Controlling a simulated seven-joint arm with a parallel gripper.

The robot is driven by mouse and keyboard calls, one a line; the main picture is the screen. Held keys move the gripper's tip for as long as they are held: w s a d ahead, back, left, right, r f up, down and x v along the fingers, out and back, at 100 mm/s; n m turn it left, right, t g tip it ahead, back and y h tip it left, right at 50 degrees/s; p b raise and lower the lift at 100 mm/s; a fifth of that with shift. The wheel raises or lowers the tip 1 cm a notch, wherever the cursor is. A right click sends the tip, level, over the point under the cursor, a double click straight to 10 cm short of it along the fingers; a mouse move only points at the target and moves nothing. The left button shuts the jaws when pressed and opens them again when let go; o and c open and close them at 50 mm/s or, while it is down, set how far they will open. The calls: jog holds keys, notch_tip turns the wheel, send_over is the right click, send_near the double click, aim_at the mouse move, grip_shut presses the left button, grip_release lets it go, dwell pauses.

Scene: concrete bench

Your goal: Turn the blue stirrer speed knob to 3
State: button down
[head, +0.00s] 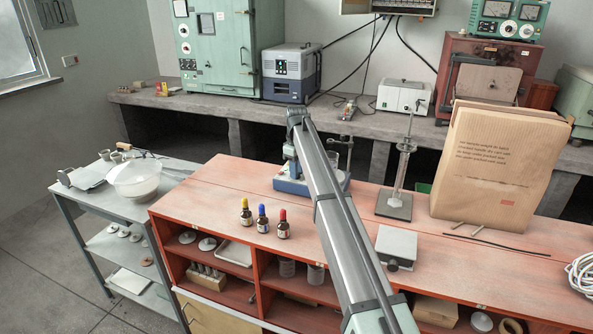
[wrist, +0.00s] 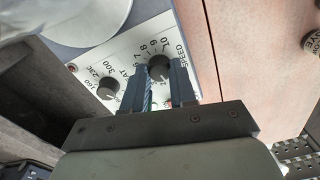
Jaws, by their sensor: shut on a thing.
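The blue stirrer (head: 291,187) stands on the red bench top in the head view, partly hidden behind my arm. In the wrist view its white front panel (wrist: 124,72) carries two dark knobs. The speed knob (wrist: 160,67), beside the word SPEED, sits between the fingers of my gripper (wrist: 161,76), which are shut on it. Several of its scale numbers show, up to 10; the low ones are hidden by the fingers. I cannot tell where its pointer stands. The heat knob (wrist: 108,90) is left of my fingers, untouched.
Three small bottles (head: 262,218) with yellow, blue and red caps stand left of my arm.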

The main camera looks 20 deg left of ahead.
jog(key=m, duration=0.5)
jog(key=shift+m, duration=0.3)
jog(key=shift+w+m, duration=0.1)
jog(key=shift+m, duration=2)
jog(key=c, duration=0.9)
grip_release()
jog(key=shift+r, duration=0.1)
notch_tip(320, 180, up, 14)
